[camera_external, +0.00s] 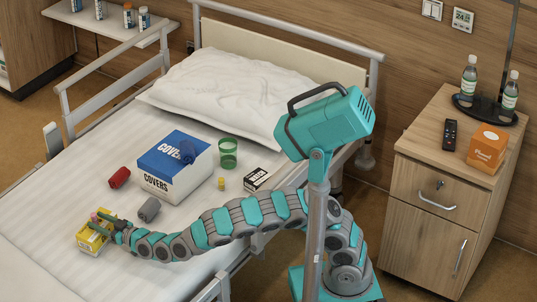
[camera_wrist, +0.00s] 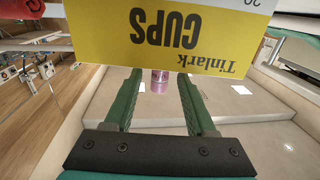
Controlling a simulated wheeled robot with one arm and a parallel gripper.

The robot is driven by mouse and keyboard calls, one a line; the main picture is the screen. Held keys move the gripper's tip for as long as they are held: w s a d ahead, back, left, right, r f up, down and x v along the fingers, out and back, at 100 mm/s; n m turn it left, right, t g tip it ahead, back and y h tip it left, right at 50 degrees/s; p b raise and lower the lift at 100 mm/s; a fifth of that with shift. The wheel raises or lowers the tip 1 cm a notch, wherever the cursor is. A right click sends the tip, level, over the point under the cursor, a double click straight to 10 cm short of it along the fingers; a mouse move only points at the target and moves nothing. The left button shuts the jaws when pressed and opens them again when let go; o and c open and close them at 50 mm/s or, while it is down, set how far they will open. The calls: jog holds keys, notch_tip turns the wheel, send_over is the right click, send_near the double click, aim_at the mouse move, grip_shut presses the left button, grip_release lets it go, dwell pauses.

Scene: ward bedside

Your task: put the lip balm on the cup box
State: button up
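The cup box (camera_external: 88,241) is yellow and lies on the bed at the lower left. Its yellow face, with upside-down "Tinlark CUPS" print (camera_wrist: 180,38), fills the top of the wrist view. A small pinkish-purple cylinder, apparently the lip balm (camera_external: 95,216), shows at the top of the box beside my gripper (camera_external: 110,225). In the wrist view the lip balm (camera_wrist: 160,81) appears between my green fingers (camera_wrist: 160,76), with a visible gap on each side. My gripper looks open around it. The box's edge hides part of the lip balm, so its exact contact with the box is unclear.
A dark grey cylinder (camera_external: 149,209), a red cylinder (camera_external: 119,177) and a blue-white covers box (camera_external: 171,181) lie near the cup box. A green cup (camera_external: 228,153), a yellow bottle (camera_external: 221,184) and a black-white box (camera_external: 255,179) are farther right. The bed's front left is clear.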

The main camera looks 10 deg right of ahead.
aim_at(96, 218)
jog(key=shift+r, duration=0.1)
jog(key=shift+r, duration=0.15)
jog(key=v, duration=0.3)
jog(key=shift+s+r, duration=0.1)
jog(key=shift+r, duration=0.2)
notch_tip(96, 218, up, 6)
jog(key=shift+r, duration=0.2)
